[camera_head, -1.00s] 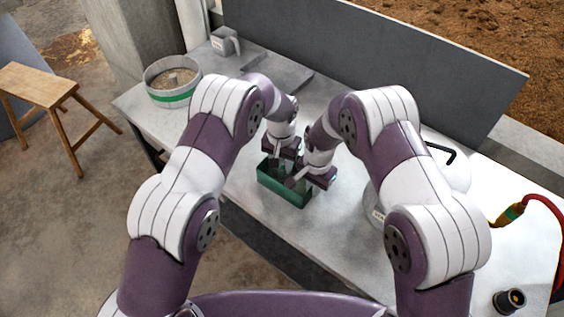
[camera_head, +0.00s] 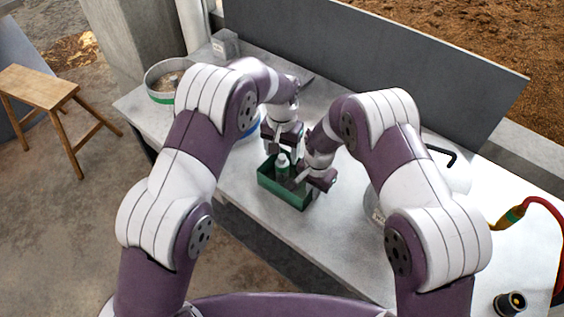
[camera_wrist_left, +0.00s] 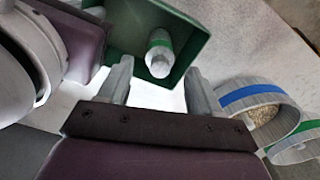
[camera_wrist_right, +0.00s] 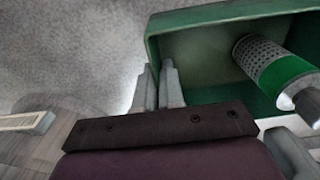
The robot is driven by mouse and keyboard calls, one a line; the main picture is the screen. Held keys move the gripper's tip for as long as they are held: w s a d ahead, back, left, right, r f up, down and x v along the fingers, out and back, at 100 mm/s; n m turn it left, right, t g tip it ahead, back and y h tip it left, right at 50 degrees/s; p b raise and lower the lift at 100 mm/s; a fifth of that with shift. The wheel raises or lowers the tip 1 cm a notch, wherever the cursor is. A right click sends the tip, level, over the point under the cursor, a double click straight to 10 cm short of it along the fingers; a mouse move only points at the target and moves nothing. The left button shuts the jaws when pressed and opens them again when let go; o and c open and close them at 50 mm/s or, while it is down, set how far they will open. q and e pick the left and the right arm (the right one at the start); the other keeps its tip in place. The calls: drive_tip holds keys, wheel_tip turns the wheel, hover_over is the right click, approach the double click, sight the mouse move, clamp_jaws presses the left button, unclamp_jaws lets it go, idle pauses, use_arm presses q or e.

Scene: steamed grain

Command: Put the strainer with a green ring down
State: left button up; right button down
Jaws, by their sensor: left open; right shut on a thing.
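The strainer with a green ring (camera_head: 282,164) is a small grey perforated cylinder with a pale tapered end, standing inside the green box (camera_head: 292,195). In the left wrist view the strainer (camera_wrist_left: 159,57) lies just beyond my open left gripper (camera_wrist_left: 160,75), apart from its fingers. My left gripper (camera_head: 281,150) is just above the box in the head view. In the right wrist view the strainer (camera_wrist_right: 268,70) shows its mesh side and green band. My right gripper (camera_wrist_right: 158,80) is shut on the wall of the green box (camera_wrist_right: 210,80).
A round grain container with a green ring (camera_head: 161,98) stands at the table's left end. A blue-ringed one (camera_wrist_left: 252,98) is partly hidden by my left arm in the head view. A grey panel (camera_head: 400,65) runs along the back. A white vessel (camera_head: 455,175) stands right.

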use_arm(q)
wheel_tip(320, 180, up, 6)
drive_tip(key=shift+f, duration=0.2)
drive_tip(key=shift+s+a+r, duration=0.15)
drive_tip(key=shift+s+a, duration=0.05)
drive_tip(key=shift+a, duration=0.1)
use_arm(e)
drive_tip(key=shift+a, duration=0.1)
use_arm(q)
drive_tip(key=s+a+r+n, duration=0.1)
drive_tip(key=s+a, duration=0.6)
drive_tip(key=s, duration=0.4)
drive_tip(key=s+a+r+n+t, duration=0.1)
drive_tip(key=s+a+n, duration=0.1)
drive_tip(key=s+a, duration=0.6)
drive_tip(key=s, duration=0.3)
drive_tip(key=shift+s+a+r+n, duration=0.15)
drive_tip(key=shift+s+r+n, duration=0.1)
drive_tip(key=shift+n, duration=0.05)
use_arm(e)
drive_tip(key=c, duration=1.2)
unclamp_jaws()
